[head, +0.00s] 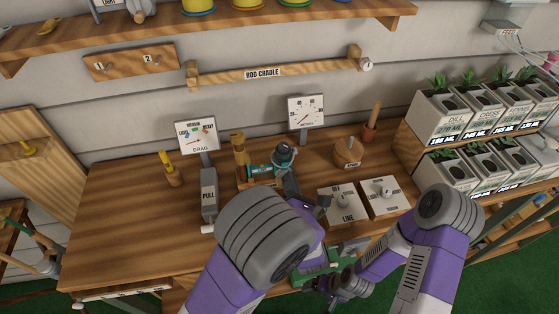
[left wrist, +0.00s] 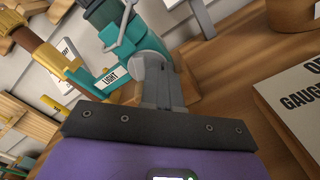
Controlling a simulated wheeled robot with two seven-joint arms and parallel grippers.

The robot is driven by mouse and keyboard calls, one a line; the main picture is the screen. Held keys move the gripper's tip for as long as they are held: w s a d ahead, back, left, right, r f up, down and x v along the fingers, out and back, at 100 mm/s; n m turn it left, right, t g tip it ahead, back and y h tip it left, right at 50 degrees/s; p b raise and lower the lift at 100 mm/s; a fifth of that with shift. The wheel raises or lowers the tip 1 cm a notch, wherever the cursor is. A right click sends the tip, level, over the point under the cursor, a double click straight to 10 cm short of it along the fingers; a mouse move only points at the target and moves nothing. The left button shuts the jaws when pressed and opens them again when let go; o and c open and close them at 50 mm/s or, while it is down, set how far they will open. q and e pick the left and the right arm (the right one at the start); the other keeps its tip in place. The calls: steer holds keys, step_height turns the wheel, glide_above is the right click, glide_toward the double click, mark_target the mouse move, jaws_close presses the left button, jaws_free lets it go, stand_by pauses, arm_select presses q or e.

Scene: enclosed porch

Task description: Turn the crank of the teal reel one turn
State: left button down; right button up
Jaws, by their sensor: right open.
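The teal reel (head: 262,171) sits on a wooden stand on the workbench, with a dark round top. It also shows in the left wrist view (left wrist: 146,52), beside a "LIGHT" label. My left gripper (head: 291,186) reaches up to the reel's near right side. In the left wrist view its grey fingers (left wrist: 160,78) are close together at the reel. The crank is hidden or blends in there, and I cannot tell whether its knob is between the fingers. My right gripper (head: 335,287) is low at the bench's front edge, open and apart from the reel.
A "DRAG" dial sign (head: 196,138) and a grey "PULL" block (head: 209,194) stand left of the reel. A second dial (head: 305,112) stands behind it. Two white panels with knobs (head: 384,195) lie to the right. Potted plants (head: 445,117) line the far right.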

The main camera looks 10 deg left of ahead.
mark_target(276, 173)
arm_select(q)
steer(key=shift+s+a+f, duration=0.15)
steer(key=shift+a+f, duration=0.15)
steer(key=shift+a, duration=0.3)
steer(key=shift+s+a+r+p, duration=0.1)
steer(key=shift+s+a+p, duration=0.05)
steer(key=shift+a+p, duration=0.3)
stand_by(0.4)
steer(key=shift+a, duration=0.3)
steer(key=shift+d+r, duration=0.2)
steer(key=shift+a+r+p, duration=0.15)
steer(key=shift+r+p, duration=0.05)
steer(key=shift+p, duration=0.2)
steer(key=shift+s+a+r+p, duration=0.1)
steer(key=shift+a+r+p, duration=0.05)
steer(key=shift+p, duration=0.2)
steer(key=shift+a+r+p, duration=0.15)
steer(key=shift+r+p, duration=0.1)
steer(key=shift+p, duration=0.1)
